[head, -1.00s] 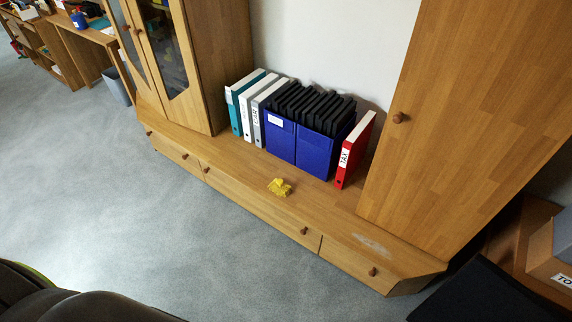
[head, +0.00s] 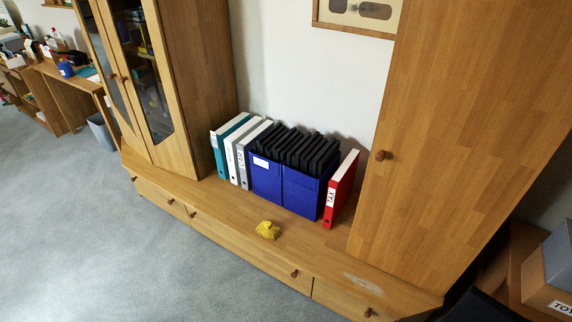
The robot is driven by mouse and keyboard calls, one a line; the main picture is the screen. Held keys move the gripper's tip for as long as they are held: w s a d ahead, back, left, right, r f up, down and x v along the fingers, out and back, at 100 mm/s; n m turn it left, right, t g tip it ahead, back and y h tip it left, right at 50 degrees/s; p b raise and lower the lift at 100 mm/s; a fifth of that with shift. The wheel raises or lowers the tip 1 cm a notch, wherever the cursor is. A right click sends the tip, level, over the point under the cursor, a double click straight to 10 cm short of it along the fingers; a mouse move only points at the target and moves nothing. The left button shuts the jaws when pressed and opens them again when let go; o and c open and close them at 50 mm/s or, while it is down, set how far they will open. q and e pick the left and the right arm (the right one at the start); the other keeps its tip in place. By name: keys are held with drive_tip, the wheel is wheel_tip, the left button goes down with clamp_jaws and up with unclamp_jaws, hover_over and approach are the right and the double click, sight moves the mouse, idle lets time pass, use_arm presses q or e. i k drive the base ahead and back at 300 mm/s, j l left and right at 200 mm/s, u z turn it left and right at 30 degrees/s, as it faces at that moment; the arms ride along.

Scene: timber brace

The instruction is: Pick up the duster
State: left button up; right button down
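A crumpled yellow cloth, the duster (head: 268,230), lies on the low wooden ledge (head: 232,215) of the wall unit, near its front edge. It sits in front of the blue file boxes, apart from them. Neither of my grippers shows in the head view, so I cannot see whether they are open or shut.
Blue boxes (head: 284,190) of black folders, a red binder (head: 340,188) and white and teal binders (head: 222,152) stand behind the duster. Tall cabinets rise left (head: 200,80) and right (head: 470,110). A pale patch (head: 363,282) marks the ledge. Grey carpet (head: 90,235) is clear at left.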

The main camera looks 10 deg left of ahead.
sight(269, 230)
drive_tip(key=i+j+z, duration=0.1)
drive_tip(key=i+j, duration=0.2)
drive_tip(key=i+j+z, duration=0.1)
drive_tip(key=i+j, duration=0.2)
drive_tip(key=i+j+z, duration=0.1)
drive_tip(key=i+j, duration=0.15)
drive_tip(key=j, duration=0.2)
drive_tip(key=i+j+z, duration=0.15)
drive_tip(key=j, duration=0.25)
drive_tip(key=i+j+z, duration=0.1)
drive_tip(key=i+j, duration=0.25)
drive_tip(key=j, duration=0.1)
